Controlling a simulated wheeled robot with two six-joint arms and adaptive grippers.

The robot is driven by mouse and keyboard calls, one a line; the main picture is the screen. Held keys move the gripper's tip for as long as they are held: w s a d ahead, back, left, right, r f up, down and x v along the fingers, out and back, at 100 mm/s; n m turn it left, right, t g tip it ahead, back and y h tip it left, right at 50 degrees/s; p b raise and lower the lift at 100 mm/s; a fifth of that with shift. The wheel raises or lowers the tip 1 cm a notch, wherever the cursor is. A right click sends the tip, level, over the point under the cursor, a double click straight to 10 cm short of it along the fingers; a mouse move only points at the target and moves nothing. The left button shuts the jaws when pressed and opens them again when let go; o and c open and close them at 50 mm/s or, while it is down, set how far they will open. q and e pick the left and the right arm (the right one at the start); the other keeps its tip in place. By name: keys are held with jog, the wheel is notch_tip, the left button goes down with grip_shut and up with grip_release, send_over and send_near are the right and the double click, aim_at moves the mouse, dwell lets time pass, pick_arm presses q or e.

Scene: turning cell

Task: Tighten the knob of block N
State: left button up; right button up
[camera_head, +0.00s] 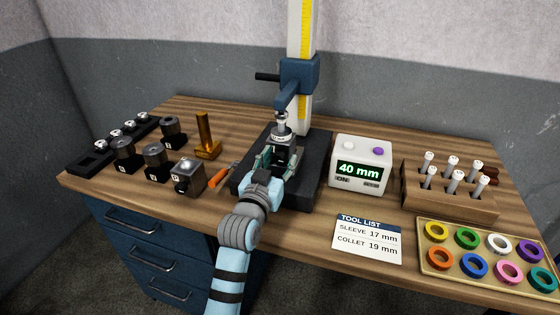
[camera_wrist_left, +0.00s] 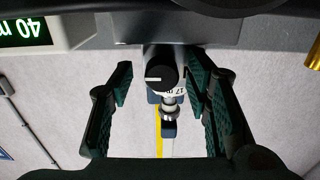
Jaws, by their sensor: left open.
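A dark block (camera_head: 287,153) stands on the black base (camera_head: 308,190) of the measuring stand, with a light tool upright in its top. Its letter is not readable, so I cannot tell if it is block N. My left gripper (camera_head: 276,161) is open in front of it. In the left wrist view a black round knob (camera_wrist_left: 160,77) with a white line shows between the two green-padded fingers, with gaps on both sides. Behind it a white piece marked 17 (camera_wrist_left: 172,97) is partly hidden. My right gripper is in neither view.
Several dark blocks (camera_head: 188,177) and a black rack (camera_head: 113,145) stand at the left, near a brass piece (camera_head: 206,138) and an orange-handled tool (camera_head: 220,178). At the right are a 40 mm display (camera_head: 361,163), a tool list card (camera_head: 367,239), a wooden holder (camera_head: 449,202) and a ring tray (camera_head: 424,267).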

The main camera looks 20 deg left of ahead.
pick_arm(q)
jog(key=shift+s+r, duration=0.1)
jog(key=shift+s, duration=0.05)
jog(key=shift+a, duration=0.1)
jog(key=shift+c, duration=1)
grip_shut()
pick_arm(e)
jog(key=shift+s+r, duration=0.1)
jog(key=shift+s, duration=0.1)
